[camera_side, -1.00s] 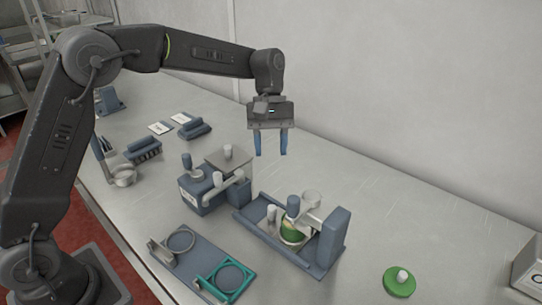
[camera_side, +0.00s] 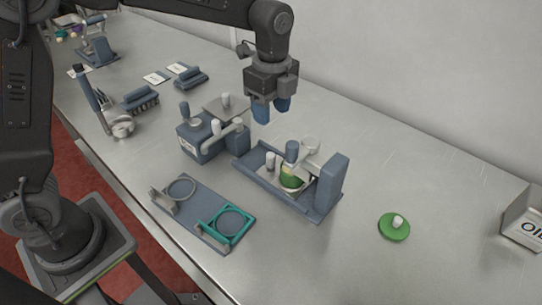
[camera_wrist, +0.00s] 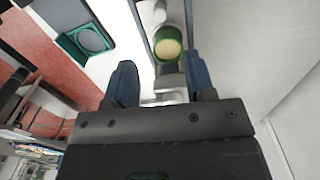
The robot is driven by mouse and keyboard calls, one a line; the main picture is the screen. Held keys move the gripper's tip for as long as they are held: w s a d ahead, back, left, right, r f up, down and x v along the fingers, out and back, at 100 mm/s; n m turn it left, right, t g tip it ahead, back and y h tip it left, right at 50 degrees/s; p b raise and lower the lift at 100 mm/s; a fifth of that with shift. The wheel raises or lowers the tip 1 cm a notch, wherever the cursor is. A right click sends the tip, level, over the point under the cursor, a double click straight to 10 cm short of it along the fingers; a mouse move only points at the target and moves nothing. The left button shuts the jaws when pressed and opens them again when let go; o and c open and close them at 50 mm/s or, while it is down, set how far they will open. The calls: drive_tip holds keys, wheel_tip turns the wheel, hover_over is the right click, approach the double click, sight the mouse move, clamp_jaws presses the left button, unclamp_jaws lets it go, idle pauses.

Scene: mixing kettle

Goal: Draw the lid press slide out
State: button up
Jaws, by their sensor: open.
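The lid press (camera_side: 330,188) is a blue-grey channel with an upright block at its right end. I cannot tell from the picture which part is the slide. My gripper (camera_side: 272,109) is open and empty, above and behind the press, apart from it. In the wrist view its two blue fingers (camera_wrist: 161,84) point toward the press, and the green vessel with its pale yellow inside (camera_wrist: 167,46) shows beyond them.
A blue-grey unit with a white pipe (camera_side: 212,137) stands just left of the press. A plate with a teal square frame (camera_side: 228,224) lies in front. A box (camera_side: 524,218) stands at the right edge. Bare table lies around the lid.

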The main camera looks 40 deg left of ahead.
sight(271, 154)
drive_tip(key=shift+m, duration=0.7)
wheel_tip(271, 154, down, 14)
drive_tip(key=shift+s+d+r, duration=0.1)
drive_tip(key=shift+s, duration=0.05)
drive_tip(key=shift+c, duration=0.4)
clamp_jaws()
